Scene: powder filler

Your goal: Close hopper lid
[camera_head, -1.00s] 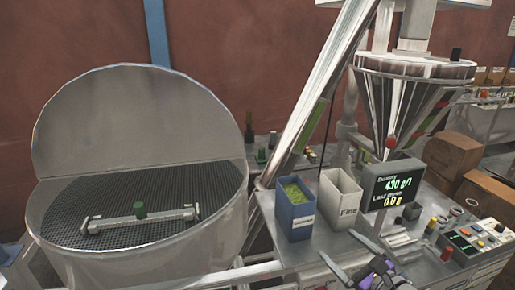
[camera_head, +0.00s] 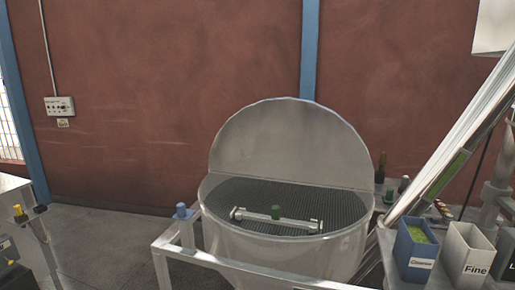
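The hopper (camera_head: 285,247) is a round grey metal drum in the middle of the head view, on a metal frame. Its lid (camera_head: 290,143) is a half-disc standing upright along the back of the rim, so the front half is open. A dark grid (camera_head: 253,194) covers the opening. Neither of my grippers shows in the view now.
A blue bin (camera_head: 413,254) and a white bin marked Fine (camera_head: 466,254) stand at the right, beside a slanted metal tube (camera_head: 455,150). The metal frame (camera_head: 190,258) runs in front of the hopper. Grey floor (camera_head: 110,245) is open at left.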

